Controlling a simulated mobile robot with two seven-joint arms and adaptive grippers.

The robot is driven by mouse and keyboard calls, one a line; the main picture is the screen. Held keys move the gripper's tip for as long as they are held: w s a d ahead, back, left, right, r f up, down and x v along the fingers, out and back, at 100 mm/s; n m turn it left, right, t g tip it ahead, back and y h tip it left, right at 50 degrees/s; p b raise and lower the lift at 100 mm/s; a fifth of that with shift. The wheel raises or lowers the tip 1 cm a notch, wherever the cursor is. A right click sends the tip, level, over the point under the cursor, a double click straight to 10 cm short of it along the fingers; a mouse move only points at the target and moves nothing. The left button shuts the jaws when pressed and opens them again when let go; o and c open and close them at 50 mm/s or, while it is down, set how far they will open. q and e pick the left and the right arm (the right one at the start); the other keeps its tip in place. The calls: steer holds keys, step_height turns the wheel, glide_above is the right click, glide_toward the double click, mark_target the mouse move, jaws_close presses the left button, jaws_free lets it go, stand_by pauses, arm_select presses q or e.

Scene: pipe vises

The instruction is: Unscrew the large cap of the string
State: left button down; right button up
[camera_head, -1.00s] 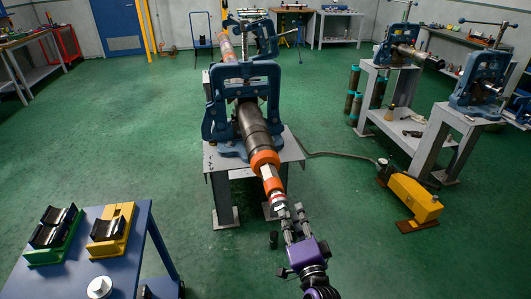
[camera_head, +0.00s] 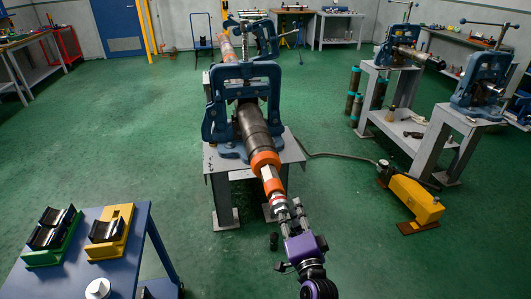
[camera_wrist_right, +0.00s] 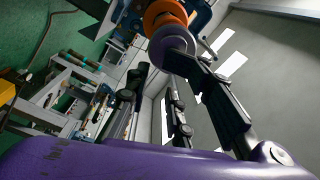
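The string (camera_head: 256,130) is a long dark pipe held in the blue vise (camera_head: 240,72), pointing toward me. An orange ring (camera_head: 264,161), a pale section and a smaller orange piece (camera_head: 273,186) follow along it, then a white-and-red end piece (camera_head: 278,200). I cannot tell which part is the large cap. My right gripper (camera_head: 290,209) is open, its fingers at the near end of the string. In the right wrist view, an orange ring (camera_wrist_right: 163,14) and a grey-purple round end (camera_wrist_right: 171,46) lie just beyond the spread fingers; contact is unclear. My left gripper is out of view.
A blue table (camera_head: 128,268) at front left bears green (camera_head: 48,254) and yellow (camera_head: 113,243) cradles and a white round piece (camera_head: 98,288). A yellow pedal unit (camera_head: 415,199) is on the floor at right. More vises stand on benches at right. Much green floor is clear.

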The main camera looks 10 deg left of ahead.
steer(key=shift+s+a+f, duration=0.1)
steer(key=shift+s+a, duration=0.2)
steer(key=shift+a, duration=0.35)
steer(key=shift+s+a+f, duration=0.1)
steer(key=shift+s+a, duration=0.15)
steer(key=shift+a, duration=0.4)
steer(key=shift+r, duration=0.1)
steer(key=shift+c, duration=0.3)
